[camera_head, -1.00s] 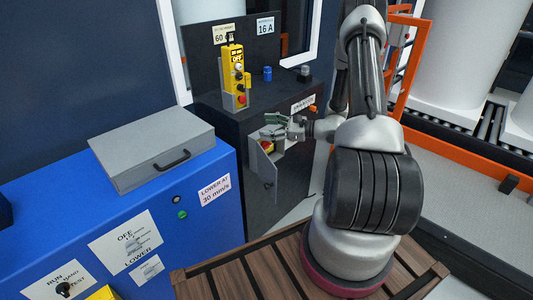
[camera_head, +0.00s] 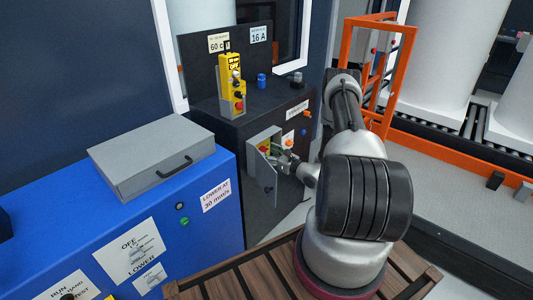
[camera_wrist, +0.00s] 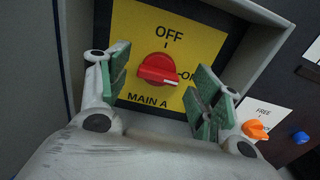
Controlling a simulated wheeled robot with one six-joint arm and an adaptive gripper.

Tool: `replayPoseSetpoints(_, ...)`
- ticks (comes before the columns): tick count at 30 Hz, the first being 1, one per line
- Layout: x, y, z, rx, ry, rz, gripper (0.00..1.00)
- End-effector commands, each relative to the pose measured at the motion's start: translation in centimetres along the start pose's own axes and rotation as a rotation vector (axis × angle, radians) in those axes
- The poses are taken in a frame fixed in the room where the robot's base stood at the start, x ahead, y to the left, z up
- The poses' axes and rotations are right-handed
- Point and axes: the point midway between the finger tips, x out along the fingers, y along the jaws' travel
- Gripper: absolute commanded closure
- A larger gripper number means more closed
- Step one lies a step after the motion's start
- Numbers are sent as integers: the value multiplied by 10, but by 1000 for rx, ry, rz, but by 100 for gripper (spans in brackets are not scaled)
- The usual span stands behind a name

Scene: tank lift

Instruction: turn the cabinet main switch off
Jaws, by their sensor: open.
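The cabinet main switch is a red rotary knob (camera_wrist: 157,69) on a yellow plate (camera_wrist: 135,35) marked OFF, ON and MAIN A in the wrist view. Its handle lies across, with one end toward ON at the right and OFF above it. My gripper (camera_wrist: 160,90) is open, with green-padded fingers on either side of the knob and apart from it.
An orange knob (camera_wrist: 256,129) beside a FREE label and a blue knob (camera_wrist: 300,137) are right of the box. A yellow pendant (camera_head: 232,85) stands on the cabinet top. A blue console (camera_head: 60,195) with a grey case (camera_head: 150,155) is at left; an orange frame (camera_head: 400,75) is at right.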

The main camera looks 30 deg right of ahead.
Motion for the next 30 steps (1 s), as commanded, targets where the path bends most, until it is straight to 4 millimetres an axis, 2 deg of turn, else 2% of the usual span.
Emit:
replayPoseSetpoints(4,11,0,0,-1,0,1,35)
replayPoseSetpoints(11,12,0,0,0,0,1,35)
replayPoseSetpoints(12,12,0,0,0,0,1,37)
replayPoseSetpoints(14,12,0,0,0,0,1,48)
replayPoseSetpoints(19,12,0,0,0,0,1,79)
replayPoseSetpoints(30,12,0,0,-39,0,1,81)
